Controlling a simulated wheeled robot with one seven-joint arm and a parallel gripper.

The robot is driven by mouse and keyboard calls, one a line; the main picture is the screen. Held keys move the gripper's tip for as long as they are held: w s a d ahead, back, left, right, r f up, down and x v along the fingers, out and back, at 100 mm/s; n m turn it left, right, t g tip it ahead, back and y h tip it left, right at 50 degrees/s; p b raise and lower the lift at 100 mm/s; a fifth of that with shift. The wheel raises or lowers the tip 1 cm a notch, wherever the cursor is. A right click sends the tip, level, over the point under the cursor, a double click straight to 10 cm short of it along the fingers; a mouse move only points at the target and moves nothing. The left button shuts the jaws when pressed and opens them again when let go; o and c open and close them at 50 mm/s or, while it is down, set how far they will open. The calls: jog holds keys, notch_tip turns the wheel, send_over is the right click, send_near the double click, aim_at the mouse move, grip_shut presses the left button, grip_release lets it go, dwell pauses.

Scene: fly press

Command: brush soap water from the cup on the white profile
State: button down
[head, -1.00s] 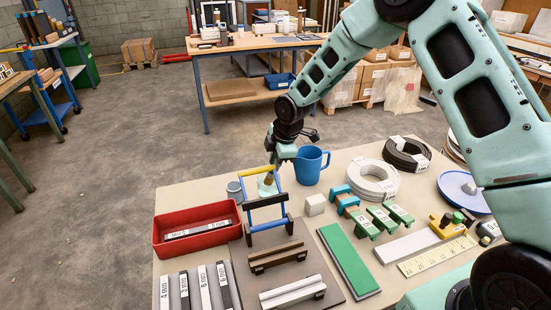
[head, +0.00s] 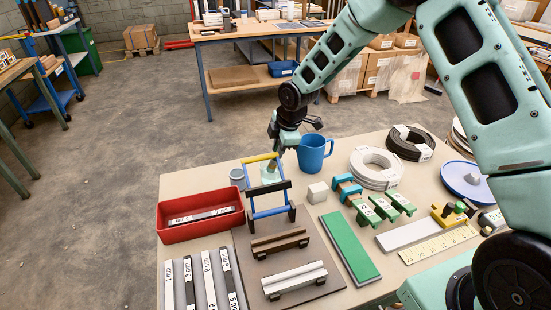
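The white profile (head: 294,281) lies across dark supports on a brown board at the front of the table. A small pale green cup (head: 270,177) stands behind the blue-and-black frame, partly hidden by its yellow and black bars. A brownish brush handle (head: 271,165) shows at the cup's top. My gripper (head: 272,149) points down just above the handle, behind the frame. The fingers are small and seen from the side; I cannot tell whether they are open or touch the handle.
The frame (head: 268,212) with blue legs stands between cup and profiles. A brown profile (head: 279,243) lies behind the white one. A blue jug (head: 314,153) stands right of my gripper, a red tray (head: 200,219) left. A green strip (head: 349,248) lies right of the board.

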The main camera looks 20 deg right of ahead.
jog(key=shift+r+p, duration=2.65)
jog(key=shift+r, duration=1.15)
jog(key=shift+r+p, duration=1.6)
jog(key=shift+r, duration=0.35)
jog(key=shift+r, duration=0.1)
